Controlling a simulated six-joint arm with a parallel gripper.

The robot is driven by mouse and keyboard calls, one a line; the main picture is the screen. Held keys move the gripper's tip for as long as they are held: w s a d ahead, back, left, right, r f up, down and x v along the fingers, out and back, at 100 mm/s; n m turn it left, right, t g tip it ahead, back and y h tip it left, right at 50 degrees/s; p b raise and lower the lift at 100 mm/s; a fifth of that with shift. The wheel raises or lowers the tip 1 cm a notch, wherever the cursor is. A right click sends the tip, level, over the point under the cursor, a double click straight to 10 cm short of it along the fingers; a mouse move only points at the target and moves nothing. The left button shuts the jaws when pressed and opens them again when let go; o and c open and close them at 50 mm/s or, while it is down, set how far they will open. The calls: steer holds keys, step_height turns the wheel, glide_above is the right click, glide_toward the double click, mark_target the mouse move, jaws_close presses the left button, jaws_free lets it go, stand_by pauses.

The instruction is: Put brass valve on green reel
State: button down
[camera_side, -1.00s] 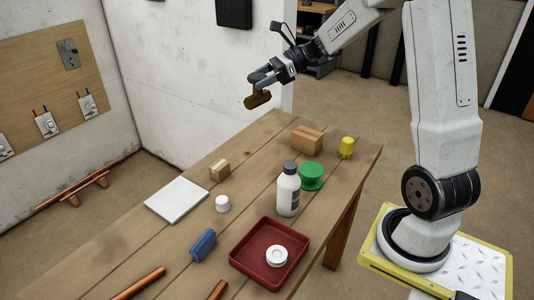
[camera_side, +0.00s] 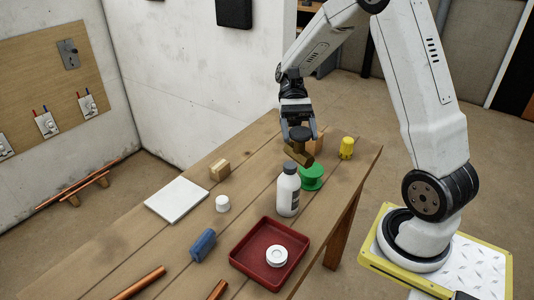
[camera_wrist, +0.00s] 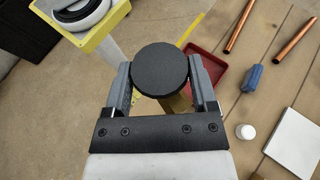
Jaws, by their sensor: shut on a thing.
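The brass valve (camera_side: 298,154) is held in my gripper (camera_side: 297,128), which points down above the table. In the wrist view the gripper (camera_wrist: 162,88) is shut around the valve's dark round knob (camera_wrist: 160,68), and a little of the brass body (camera_wrist: 177,103) shows below it. The green reel (camera_side: 312,178) stands upright on the table, below and slightly right of the valve in the side view. The valve is apart from the reel, in the air. The reel is hidden in the wrist view.
A white bottle (camera_side: 288,192) with a grey cap stands close beside the reel. A yellow object (camera_side: 347,148) stands to the right. A red tray (camera_side: 248,262) holds a white ring (camera_side: 277,256). The table's right edge is near.

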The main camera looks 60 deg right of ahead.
steer(key=s+d+n+g+h, duration=0.2)
steer(key=s+n+g+h, duration=0.3)
steer(key=n+h, duration=0.3)
steer(key=shift+s+d+r+n+t+h, duration=0.75)
steer(key=shift+d+r+n+t+h, duration=3.15)
steer(key=shift+n+t+h, duration=3.35)
step_height(320, 180, down, 11)
steer(key=n+g+h, duration=0.1)
steer(key=n+g, duration=0.1)
steer(key=n, duration=0.1)
steer(key=shift+n, duration=0.35)
steer(key=shift+a+g, duration=0.1)
steer(key=shift+g, duration=0.15)
steer(key=w+d+f, duration=0.5)
steer(key=w+f, duration=0.4)
steer(key=w, duration=0.3)
steer(key=shift+w+d, duration=0.15)
steer(key=shift+d, duration=0.2)
